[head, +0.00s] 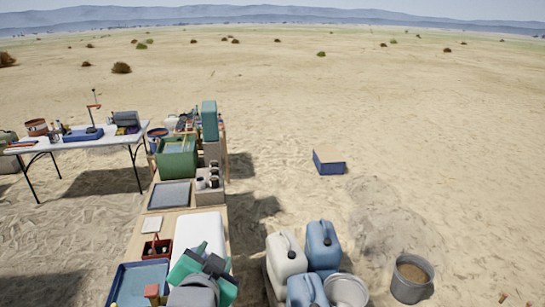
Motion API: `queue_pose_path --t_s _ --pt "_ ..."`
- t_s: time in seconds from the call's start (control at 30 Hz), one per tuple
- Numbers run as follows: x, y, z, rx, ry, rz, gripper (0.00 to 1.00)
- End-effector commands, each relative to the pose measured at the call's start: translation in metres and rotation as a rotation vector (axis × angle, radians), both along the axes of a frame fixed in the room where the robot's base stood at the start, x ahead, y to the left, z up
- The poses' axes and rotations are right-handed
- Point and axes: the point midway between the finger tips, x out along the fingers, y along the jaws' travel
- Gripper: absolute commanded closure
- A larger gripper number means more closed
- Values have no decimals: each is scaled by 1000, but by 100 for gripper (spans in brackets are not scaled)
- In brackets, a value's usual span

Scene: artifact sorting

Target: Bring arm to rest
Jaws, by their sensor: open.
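My gripper (213,257), green and dark grey, shows at the bottom of the head view, at the near end of the long work table (140,232). It is open and I see nothing held in it. It overlaps a white box or lid (200,232) in the picture; whether it touches it I cannot tell. My grey arm parts below it hide some of the table's near end.
A blue tray (128,283) and a red caddy (156,248) lie to the left. A green crate (177,160) stands farther back. A white jerrycan (285,256), a blue jerrycan (322,246) and a sand bucket (410,278) stand right. Open sand lies beyond.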

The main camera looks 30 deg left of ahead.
Motion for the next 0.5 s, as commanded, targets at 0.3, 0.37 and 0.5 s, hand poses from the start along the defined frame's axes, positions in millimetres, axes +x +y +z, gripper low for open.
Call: queue_pose_path --t_s 0.3,0.37,0.5 --pt "4 -228 200 -101 -667 -326 58" --pt "-13 -264 230 -148 -781 -394 58" --pt "-56 -322 279 -253 -978 -525 58"
